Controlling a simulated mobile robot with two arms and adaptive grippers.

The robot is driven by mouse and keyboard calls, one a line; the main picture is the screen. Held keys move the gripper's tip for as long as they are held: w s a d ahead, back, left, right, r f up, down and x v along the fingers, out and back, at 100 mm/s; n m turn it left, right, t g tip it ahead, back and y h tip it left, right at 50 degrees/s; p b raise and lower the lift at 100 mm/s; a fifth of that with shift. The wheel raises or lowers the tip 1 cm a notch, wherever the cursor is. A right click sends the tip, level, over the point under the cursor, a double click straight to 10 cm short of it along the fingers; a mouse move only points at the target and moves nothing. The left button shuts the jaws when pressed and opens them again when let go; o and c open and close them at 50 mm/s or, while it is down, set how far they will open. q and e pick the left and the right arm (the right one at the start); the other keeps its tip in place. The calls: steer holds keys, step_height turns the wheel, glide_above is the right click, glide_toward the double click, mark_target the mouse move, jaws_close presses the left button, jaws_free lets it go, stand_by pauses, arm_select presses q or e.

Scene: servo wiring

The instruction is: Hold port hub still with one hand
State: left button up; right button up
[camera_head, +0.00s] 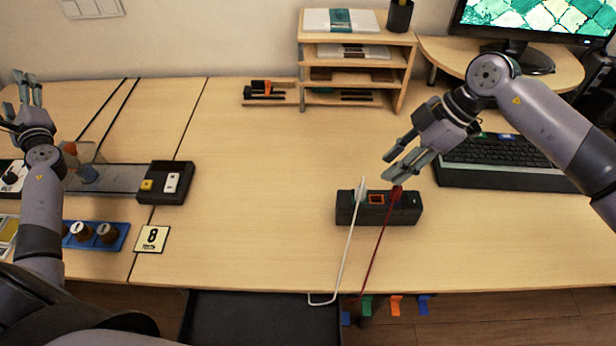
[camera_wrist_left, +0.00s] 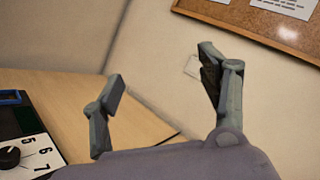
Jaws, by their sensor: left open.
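The port hub, a black box (camera_head: 346,209), sits on the table right of centre. An orange-rimmed port (camera_head: 376,199) shows in its middle. A white cable (camera_head: 347,247) runs from its left end and a red cable (camera_head: 375,255) from its right part, both towards the front table edge. My right gripper (camera_head: 390,170) is just above the hub's right part, by the red cable's upper end. Its fingers look close together; whether they grip the red cable's end is unclear. My left gripper (camera_head: 18,93) is open, raised at the far left, away from the hub; its fingers show empty in the left wrist view (camera_wrist_left: 160,68).
A black device with yellow and white switches (camera_head: 166,183), a blue tray with brown knobs (camera_head: 96,236) and a card marked 8 (camera_head: 151,239) lie at the left. A shelf (camera_head: 400,80) stands behind; a keyboard (camera_head: 500,177) is at the right. The middle of the table is clear.

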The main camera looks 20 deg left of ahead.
arm_select(q)
steer(key=w+d+m+t+h, duration=0.8)
steer(key=w+d+m+h, duration=0.1)
steer(key=w+d, duration=0.5)
steer(key=w+d+f+m+h, duration=0.1)
steer(key=w+d+m+h, duration=0.35)
steer(key=d, duration=0.45)
steer(key=w+d+f+m+h, duration=0.1)
steer(key=w+d+m+h, duration=0.25)
steer(key=d+h, duration=0.45)
steer(key=m+g+h, duration=1)
steer(key=m+g, duration=0.4)
steer(key=m, duration=0.3)
glide_toward(382, 200)
steer(key=x, duration=0.9)
steer(key=shift+w+d, duration=0.1)
steer(key=shift+d, duration=0.15)
steer(key=shift+c, duration=0.3)
